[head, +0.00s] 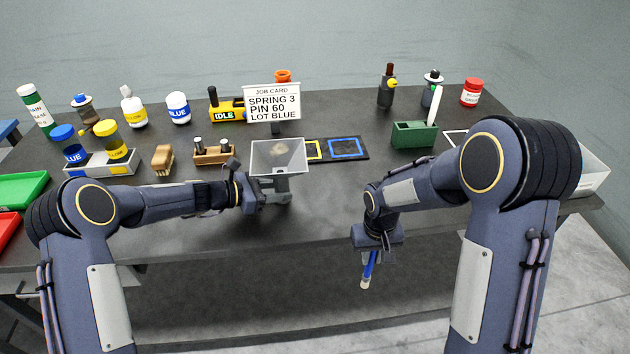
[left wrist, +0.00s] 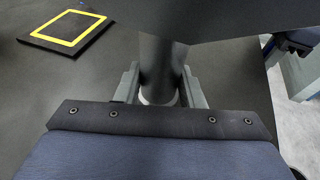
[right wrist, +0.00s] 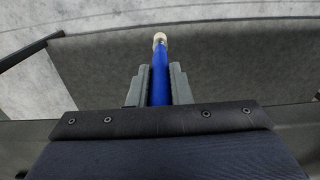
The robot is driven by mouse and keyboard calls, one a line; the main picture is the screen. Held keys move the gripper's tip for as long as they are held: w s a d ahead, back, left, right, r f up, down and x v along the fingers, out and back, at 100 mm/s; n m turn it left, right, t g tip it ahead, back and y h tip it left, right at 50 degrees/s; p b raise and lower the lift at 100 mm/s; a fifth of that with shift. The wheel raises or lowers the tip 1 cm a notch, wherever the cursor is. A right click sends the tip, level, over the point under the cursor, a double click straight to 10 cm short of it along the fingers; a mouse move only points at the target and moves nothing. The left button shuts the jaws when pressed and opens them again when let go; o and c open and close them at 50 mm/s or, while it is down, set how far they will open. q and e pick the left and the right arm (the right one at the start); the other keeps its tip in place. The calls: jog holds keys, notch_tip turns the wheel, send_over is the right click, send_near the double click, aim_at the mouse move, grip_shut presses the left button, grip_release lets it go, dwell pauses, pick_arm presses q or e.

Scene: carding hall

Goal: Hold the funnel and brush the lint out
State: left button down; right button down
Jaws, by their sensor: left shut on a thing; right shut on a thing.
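The funnel (head: 265,157) is a grey square hopper with a pale tuft of lint (head: 279,149) inside. It stands upright near the middle of the table. My left gripper (head: 279,197) is shut on the funnel's lower stem, which shows between the fingers in the left wrist view (left wrist: 163,75). My right gripper (head: 371,252) is shut on a blue-handled brush (head: 368,270) with a pale tip pointing down. In the right wrist view the brush (right wrist: 160,75) lies between the fingers. This gripper is in front of the table's front edge, to the right of the funnel and apart from it.
A job card (head: 272,103) stands behind the funnel. A mat with yellow and blue squares (head: 345,148) lies to its right, then a green holder (head: 414,134). A wooden block brush (head: 162,160) and bottles stand left. The table front between my grippers is clear.

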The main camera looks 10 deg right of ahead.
jog(key=s+a+r+n+g+y, duration=0.1)
jog(key=s+a+r+n+y, duration=0.15)
jog(key=a+r+n, duration=0.5)
jog(key=s+a+r+n+y, duration=0.1)
jog(key=s+a+r+n, duration=0.25)
jog(key=a+r, duration=0.75)
jog(key=w+r+m+t+y, duration=0.1)
jog(key=w+r+m+y, duration=0.2)
jog(key=w+r, duration=0.8)
jog(key=w+d+m+t, duration=0.6)
jog(key=w+d+m, duration=0.2)
jog(key=d, duration=0.1)
jog(key=shift+w+f, duration=0.25)
jog(key=shift+w, duration=0.1)
jog(key=shift+w+d+f+h, duration=0.1)
jog(key=shift+w+f+h, duration=0.15)
jog(key=shift+w+f, duration=0.25)
jog(key=a, duration=0.6)
jog(key=shift+a, duration=0.25)
